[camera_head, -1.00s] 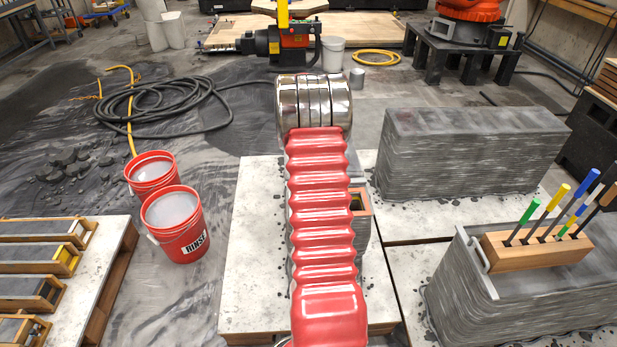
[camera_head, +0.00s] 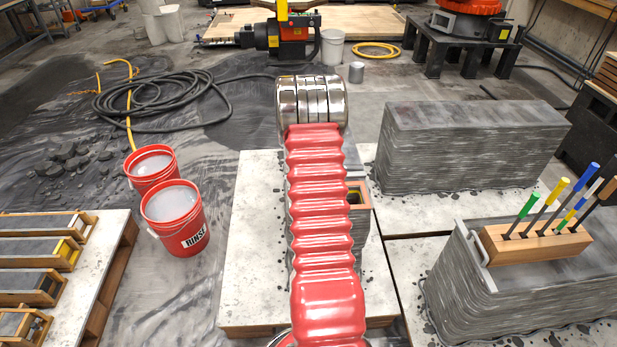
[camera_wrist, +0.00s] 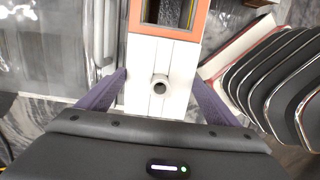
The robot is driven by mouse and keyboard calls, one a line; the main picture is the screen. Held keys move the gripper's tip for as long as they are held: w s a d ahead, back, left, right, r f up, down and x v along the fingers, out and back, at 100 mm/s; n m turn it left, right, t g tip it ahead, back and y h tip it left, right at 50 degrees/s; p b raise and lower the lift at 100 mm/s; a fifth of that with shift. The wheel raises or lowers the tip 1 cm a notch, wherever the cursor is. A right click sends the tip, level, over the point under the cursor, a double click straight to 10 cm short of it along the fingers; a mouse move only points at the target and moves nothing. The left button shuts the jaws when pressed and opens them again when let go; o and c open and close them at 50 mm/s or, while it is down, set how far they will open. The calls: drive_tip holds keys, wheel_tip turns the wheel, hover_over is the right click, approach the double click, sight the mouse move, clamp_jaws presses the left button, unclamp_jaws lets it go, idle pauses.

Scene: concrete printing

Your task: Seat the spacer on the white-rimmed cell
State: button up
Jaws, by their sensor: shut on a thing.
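In the wrist view my gripper (camera_wrist: 160,84) has its two purple fingers on either side of a pale block, which I take for the spacer (camera_wrist: 141,78). The block has lengthwise seams and a short round tube standing up in its middle. It lies right against an orange-rimmed cell (camera_wrist: 165,32) with a dark opening. No white rim can be told apart from the pale block; what lies under it is hidden. In the head view my red arm covers my gripper and the spacer, and only part of the orange-rimmed cell (camera_head: 365,194) shows at its right.
Two red buckets (camera_head: 176,218) stand left of the pale slab (camera_head: 250,230). A layered concrete wall (camera_head: 470,150) stands at the right. Nearer, a wooden block (camera_head: 535,243) holds several coloured-handled tools. In the wrist view, several dark silver-edged plates (camera_wrist: 285,75) lie close at the right.

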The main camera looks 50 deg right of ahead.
drive_tip(key=shift+f, duration=1.8)
drive_tip(key=shift+f, duration=0.45)
drive_tip(key=o, duration=0.9)
drive_tip(key=shift+o, duration=0.2)
drive_tip(key=shift+r, duration=0.1)
wheel_tip(320, 180, up, 14)
drive_tip(key=w+a, duration=0.1)
drive_tip(key=shift+w+f, duration=0.2)
drive_tip(key=shift+f, duration=0.05)
